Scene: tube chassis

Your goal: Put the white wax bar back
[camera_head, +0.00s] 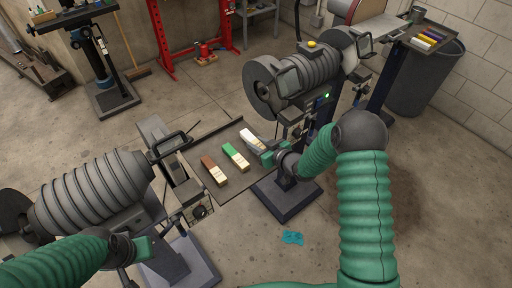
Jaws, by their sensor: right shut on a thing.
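The white wax bar (248,137) is at the right end of a row of bars, over the dark tray (204,149). My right gripper (261,147) is shut on the near end of the white bar. I cannot tell whether the bar rests on the tray or hangs just above it. The green bar (235,155) and the brown bar (212,168) lie to its left on the tray. My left gripper (127,277) is at the lower left edge, below the near grinder, and its fingers are too unclear to tell their state.
A ribbed grinder (90,195) stands left of the tray, and another grinder (308,78) stands behind and right. More coloured bars (430,39) lie on a shelf at the upper right, by a grey bin (424,85). A teal rag (292,238) lies on the floor.

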